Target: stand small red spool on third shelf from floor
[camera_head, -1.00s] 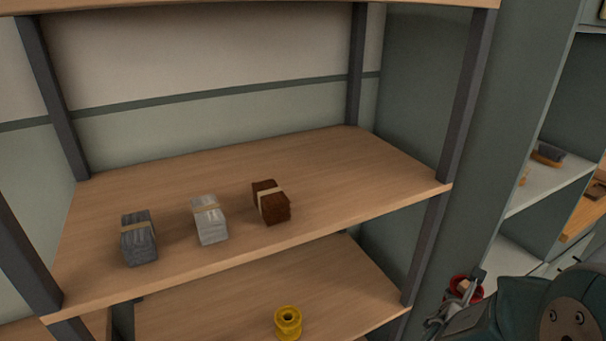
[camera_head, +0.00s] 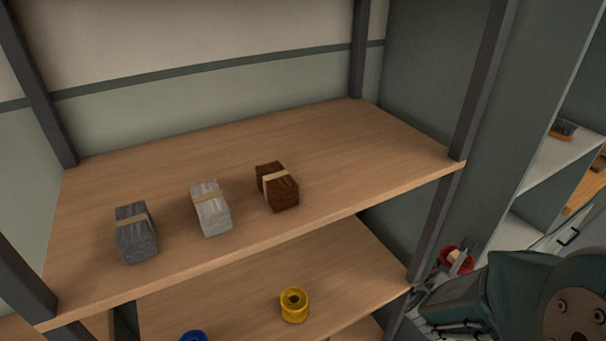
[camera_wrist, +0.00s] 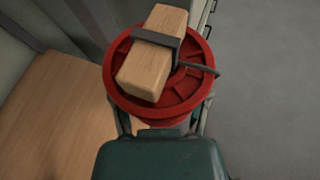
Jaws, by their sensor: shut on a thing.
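My gripper (camera_head: 462,266) is shut on the red spool (camera_head: 452,252) at the lower right, just outside the rack's right front post. In the wrist view the red spool (camera_wrist: 195,87) sits between the fingers (camera_wrist: 158,120), its round ribbed flange facing the camera. A pale wooden block (camera_wrist: 145,70) with a dark band and a thin dark rod lies across that flange. The shelf below (camera_head: 235,285) holds a yellow spool (camera_head: 294,306) and a partly cut-off blue spool (camera_head: 193,337). The floor end of the rack is hidden, so shelf numbers cannot be told.
The dark right front post (camera_head: 483,80) stands between my gripper and the shelves. Another shelving unit with a brush (camera_head: 563,130) is at right.

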